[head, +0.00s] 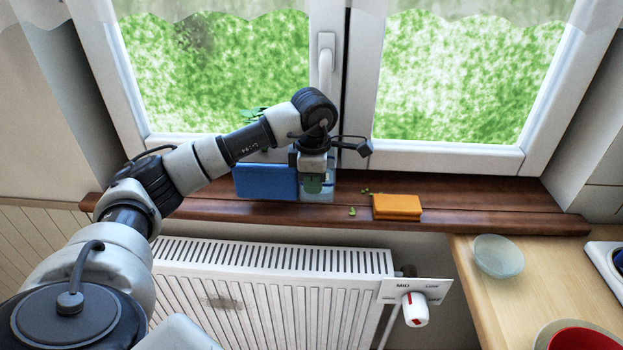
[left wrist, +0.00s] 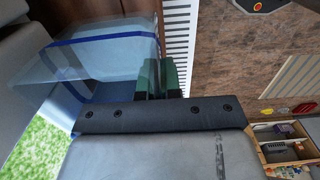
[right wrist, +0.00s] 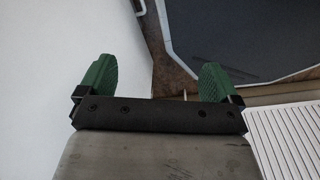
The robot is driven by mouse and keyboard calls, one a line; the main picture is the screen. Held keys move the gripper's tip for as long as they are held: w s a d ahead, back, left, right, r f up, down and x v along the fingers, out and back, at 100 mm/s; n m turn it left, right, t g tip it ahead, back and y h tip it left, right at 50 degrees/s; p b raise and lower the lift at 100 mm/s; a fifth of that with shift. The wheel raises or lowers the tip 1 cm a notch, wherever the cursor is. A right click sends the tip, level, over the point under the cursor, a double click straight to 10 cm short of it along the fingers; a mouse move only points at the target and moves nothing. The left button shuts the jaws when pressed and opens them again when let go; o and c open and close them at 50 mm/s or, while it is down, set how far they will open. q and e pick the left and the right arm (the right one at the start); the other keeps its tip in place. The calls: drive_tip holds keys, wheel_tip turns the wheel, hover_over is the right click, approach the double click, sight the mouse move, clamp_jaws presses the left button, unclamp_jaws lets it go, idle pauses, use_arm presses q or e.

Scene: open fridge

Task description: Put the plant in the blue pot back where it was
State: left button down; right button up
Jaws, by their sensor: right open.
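The blue pot (head: 262,183) stands on the dark wooden windowsill, left of my left gripper. Green leaves (head: 254,114) show above my arm, against the window; the arm hides how they join the pot. My left gripper (head: 314,184) points down at a clear, pale-blue container (head: 322,194) beside the pot. In the left wrist view, its green fingers (left wrist: 160,78) are close together, with the side wall of the clear container (left wrist: 95,68) seeming to lie between them. My right gripper (right wrist: 157,82) is open and empty, away from the sill.
An orange block (head: 397,207) lies on the sill, with small green bits (head: 352,211) left of it. A white radiator (head: 260,290) is below. A glass bowl (head: 497,256) and red bowl (head: 583,342) stand on the right counter. The sill's right end is clear.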

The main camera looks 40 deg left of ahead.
sight(313, 200)
use_arm(q)
wheel_tip(313, 200, down, 4)
drive_tip(key=b, duration=0.2)
drive_tip(key=shift+w+b, duration=0.1)
drive_tip(key=shift+b, duration=0.25)
drive_tip(key=shift+f, duration=0.3)
drive_tip(key=shift+w+a, duration=0.1)
drive_tip(key=shift+a, duration=0.1)
drive_tip(key=shift+d, duration=0.1)
drive_tip(key=shift+f, duration=0.1)
